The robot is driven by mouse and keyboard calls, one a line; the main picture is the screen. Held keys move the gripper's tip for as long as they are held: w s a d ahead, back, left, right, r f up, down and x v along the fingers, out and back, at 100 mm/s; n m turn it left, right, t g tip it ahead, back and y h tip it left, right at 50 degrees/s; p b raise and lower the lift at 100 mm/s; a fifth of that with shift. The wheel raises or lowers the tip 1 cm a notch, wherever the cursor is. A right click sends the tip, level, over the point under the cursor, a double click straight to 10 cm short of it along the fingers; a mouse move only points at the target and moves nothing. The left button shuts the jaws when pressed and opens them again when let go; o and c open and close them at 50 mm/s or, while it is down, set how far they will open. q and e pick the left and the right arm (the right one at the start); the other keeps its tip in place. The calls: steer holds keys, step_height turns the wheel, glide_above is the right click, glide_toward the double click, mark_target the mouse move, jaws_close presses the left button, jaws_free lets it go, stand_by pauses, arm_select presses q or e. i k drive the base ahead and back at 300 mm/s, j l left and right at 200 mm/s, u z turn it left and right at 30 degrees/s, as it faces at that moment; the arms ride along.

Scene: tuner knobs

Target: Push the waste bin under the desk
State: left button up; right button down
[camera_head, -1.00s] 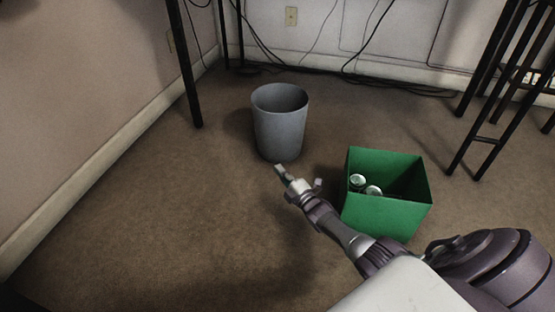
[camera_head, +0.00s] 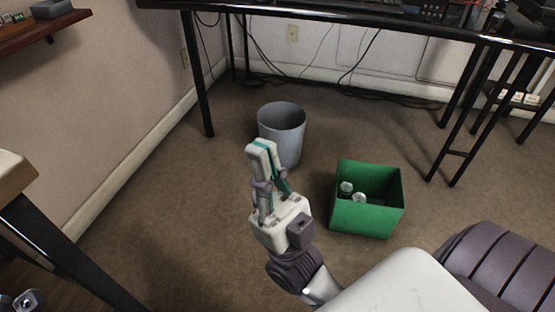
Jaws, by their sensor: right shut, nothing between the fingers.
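The grey waste bin (camera_head: 285,130) stands upright on the brown carpet, near the desk's front left leg. The black desk (camera_head: 340,22) spans the top of the view, with open floor beneath it. My right gripper (camera_head: 262,148) is shut and empty. It is raised in front of the bin and hides the bin's lower left part. I cannot tell whether it touches the bin. My left gripper does not show clearly.
A green box (camera_head: 365,218) with a few cans in it stands right of the bin. Cables (camera_head: 385,95) lie along the back wall. Another table edge (camera_head: 40,215) is at the lower left.

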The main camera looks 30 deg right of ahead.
mark_target(283, 124)
steer(key=i+l+z, duration=0.2)
steer(key=i+z, duration=0.15)
steer(key=i+l+z, duration=0.1)
steer(key=i+z, duration=0.2)
steer(key=i, duration=0.25)
steer(key=i+z, duration=0.35)
steer(key=i, duration=0.15)
steer(key=i+j+z, duration=0.15)
steer(key=j, duration=0.2)
steer(key=i+j+z, duration=0.2)
steer(key=j, duration=0.2)
steer(key=i+j+z, duration=0.15)
steer(key=j, duration=0.25)
steer(key=j+z, duration=0.2)
steer(key=j, duration=0.2)
